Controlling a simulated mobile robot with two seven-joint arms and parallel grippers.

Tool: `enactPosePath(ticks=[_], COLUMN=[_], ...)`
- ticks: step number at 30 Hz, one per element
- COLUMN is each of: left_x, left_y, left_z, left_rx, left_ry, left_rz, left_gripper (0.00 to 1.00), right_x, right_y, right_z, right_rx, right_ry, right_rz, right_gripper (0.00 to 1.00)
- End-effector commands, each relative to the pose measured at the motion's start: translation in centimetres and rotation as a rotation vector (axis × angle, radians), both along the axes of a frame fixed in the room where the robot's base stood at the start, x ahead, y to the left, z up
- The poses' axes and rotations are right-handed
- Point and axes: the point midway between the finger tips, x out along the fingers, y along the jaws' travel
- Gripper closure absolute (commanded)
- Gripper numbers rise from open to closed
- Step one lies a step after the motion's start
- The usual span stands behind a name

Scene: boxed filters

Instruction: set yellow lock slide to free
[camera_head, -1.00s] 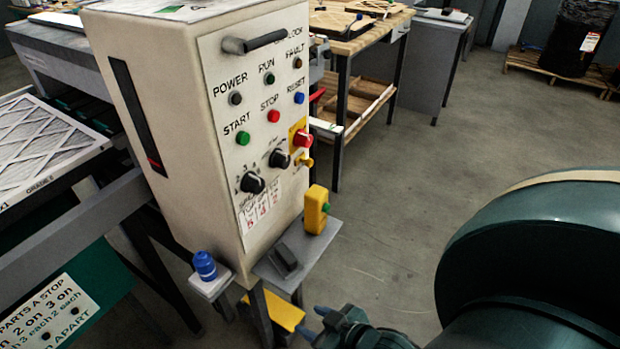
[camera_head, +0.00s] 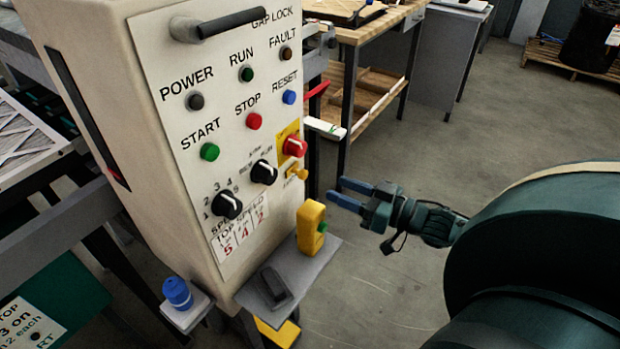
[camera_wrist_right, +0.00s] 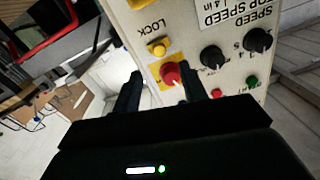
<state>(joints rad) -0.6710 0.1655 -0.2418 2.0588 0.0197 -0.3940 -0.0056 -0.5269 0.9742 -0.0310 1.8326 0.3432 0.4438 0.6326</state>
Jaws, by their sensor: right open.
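The control panel (camera_head: 217,124) is on the front of a cream cabinet. The small yellow lock slide (camera_head: 297,172) sits on its right edge, just below the red knob (camera_head: 294,146) on a yellow plate. In the right wrist view the yellow slide (camera_wrist_right: 157,48) is beside the word LOCK, and the red knob (camera_wrist_right: 170,72) shows between my fingers. My right gripper (camera_head: 350,193) is open and empty, to the right of the slide and apart from it. It also shows in the right wrist view (camera_wrist_right: 161,90). I cannot tell the slide's exact setting. My left gripper is not in view.
Two black dials (camera_head: 227,205) and several buttons are left of the slide. A wooden workbench (camera_head: 372,28) stands behind. The floor right of the cabinet is clear.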

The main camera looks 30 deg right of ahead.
Motion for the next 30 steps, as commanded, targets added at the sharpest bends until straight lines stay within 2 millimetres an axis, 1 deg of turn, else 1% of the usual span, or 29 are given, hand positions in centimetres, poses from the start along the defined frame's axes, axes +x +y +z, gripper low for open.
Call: enactPosePath(ticks=[1, 9, 15, 21, 30], left_x=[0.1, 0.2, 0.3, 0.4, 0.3], left_y=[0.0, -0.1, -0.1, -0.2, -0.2], left_z=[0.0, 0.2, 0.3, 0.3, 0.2], left_rx=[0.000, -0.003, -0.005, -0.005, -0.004], left_ry=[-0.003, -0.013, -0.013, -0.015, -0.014], left_rz=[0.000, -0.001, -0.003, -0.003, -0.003], left_gripper=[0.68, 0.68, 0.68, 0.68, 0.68], right_x=[0.8, 4.4, 6.4, 7.4, 7.5], right_y=[0.3, 2.1, 3.2, 3.7, 3.8], right_z=[0.1, 0.1, 0.0, 0.0, 0.0], right_rx=[-0.001, -0.001, 0.000, -0.002, -0.003], right_ry=[-0.005, -0.005, -0.001, 0.000, 0.001], right_rz=[-0.001, -0.001, -0.002, -0.001, -0.001], right_gripper=[0.57, 0.57, 0.57, 0.57, 0.57])
